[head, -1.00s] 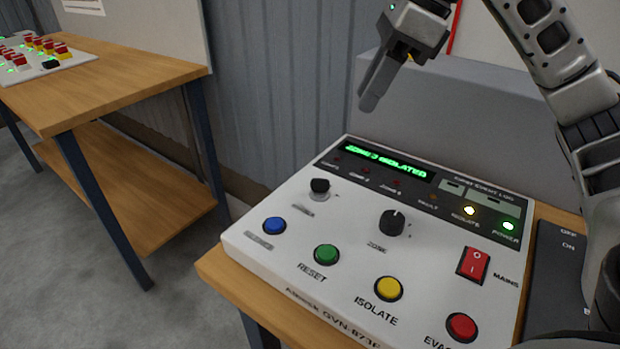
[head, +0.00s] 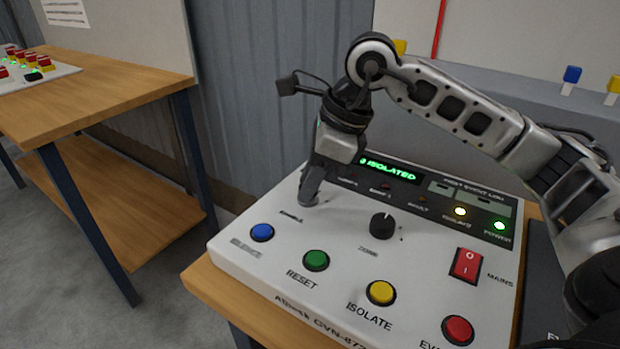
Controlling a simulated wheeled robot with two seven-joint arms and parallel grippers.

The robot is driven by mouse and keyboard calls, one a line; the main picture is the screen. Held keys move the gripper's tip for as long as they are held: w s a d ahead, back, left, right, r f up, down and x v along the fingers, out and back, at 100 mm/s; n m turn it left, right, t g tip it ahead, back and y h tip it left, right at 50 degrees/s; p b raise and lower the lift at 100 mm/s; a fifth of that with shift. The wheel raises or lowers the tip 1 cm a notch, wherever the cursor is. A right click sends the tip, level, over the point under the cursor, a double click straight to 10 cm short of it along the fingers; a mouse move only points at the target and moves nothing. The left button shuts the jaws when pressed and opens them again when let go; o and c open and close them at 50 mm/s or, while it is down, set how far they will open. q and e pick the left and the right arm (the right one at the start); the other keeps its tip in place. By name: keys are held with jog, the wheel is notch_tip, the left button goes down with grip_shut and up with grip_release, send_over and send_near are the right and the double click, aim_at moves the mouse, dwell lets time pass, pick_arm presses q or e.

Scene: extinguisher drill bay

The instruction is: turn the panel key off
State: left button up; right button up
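The control panel (head: 330,255) is a white sloped box on a wooden table. My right gripper (head: 308,198) points down at the panel's upper left, over the place of the black panel key switch. The gripper and its wrist hide the key, so I cannot tell whether the fingers touch it or which way it points. The fingers show as one grey shape, and any gap between them is hidden. The black zone knob (head: 382,225) is right of the gripper. The green display (head: 389,168) is partly covered and reads "ISOLATED". My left gripper is not in view.
Blue (head: 262,232), green (head: 316,260), yellow (head: 380,292) and red (head: 458,330) buttons line the panel's front. A red mains rocker (head: 466,264) is at right. Another wooden table (head: 100,85) stands at left. Blue and yellow tabs show on the back ledge.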

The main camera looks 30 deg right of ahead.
jog(key=shift+f, duration=0.1)
grip_shut()
jog(key=shift+n, duration=0.4)
jog(key=shift+n+g, duration=0.4)
jog(key=shift+n, duration=0.2)
jog(key=n+g+y, duration=0.1)
jog(key=n, duration=0.2)
jog(key=shift+w+n+b, duration=0.1)
jog(key=shift+n+b, duration=0.2)
jog(key=n+g, duration=0.2)
jog(key=n, duration=0.2)
jog(key=shift+w+n, duration=0.1)
jog(key=shift+n, duration=0.2)
jog(key=shift+n+g+b, duration=0.3)
jog(key=shift+n+b, duration=0.05)
jog(key=shift+n, duration=0.35)
jog(key=shift+h, duration=0.3)
